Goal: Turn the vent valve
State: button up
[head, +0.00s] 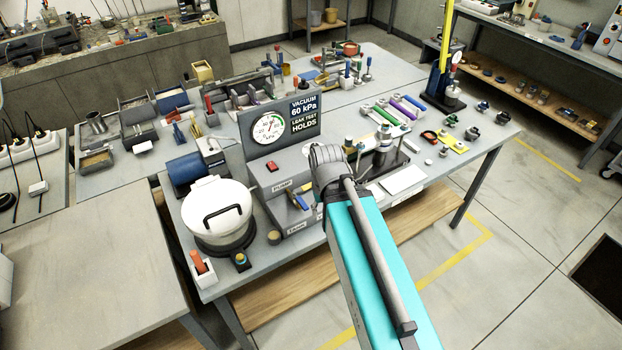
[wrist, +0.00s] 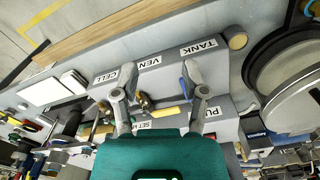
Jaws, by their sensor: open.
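In the wrist view, the grey valve box (wrist: 165,70) carries CELL, TANK and partly covered VEN labels. A brass fitting (wrist: 144,101) and a yellow lever (wrist: 168,112) lie between my fingers; I cannot tell for certain which belongs to the vent valve. A blue lever (wrist: 184,91) sits beside my right finger, on the TANK side. My gripper (wrist: 160,70) is open, its fingers spread over the box, with nothing clearly held. I cannot tell whether the fingers touch the box. In the head view, my arm hides the fingers and part of the box (head: 300,222).
A white-lidded tank (head: 218,207) stands left of the box. The gauge panel (head: 283,125) rises behind it, reading VACUUM 60 kPa, LEAK TEST HOLDS. A white card (head: 402,181) and a metal stand (head: 384,150) are close on the right. Open floor (head: 520,260) lies right of the bench.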

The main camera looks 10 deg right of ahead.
aim_at(310, 184)
jog(key=o, duration=0.3)
jog(key=shift+r, duration=0.1)
jog(key=shift+o, duration=0.9)
jog(key=shift+w+r, duration=0.1)
jog(key=shift+w, duration=0.15)
jog(key=shift+o, duration=0.6)
jog(key=w+r+n+p, duration=0.1)
jog(key=w+r+p, duration=0.3)
jog(key=w, duration=0.4)
jog(key=w+r+n+p, duration=0.2)
jog(key=w+r+p, duration=0.2)
jog(key=w, duration=0.4)
jog(key=shift+a+n, duration=0.2)
jog(key=shift+n, duration=0.1)
jog(key=shift+s+f, duration=0.1)
jog(key=shift+f, duration=0.15)
notch_tip(310, 184, down, 13)
jog(key=b, duration=1.3)
jog(key=shift+f+b, duration=0.2)
jog(key=shift+b, duration=0.1)
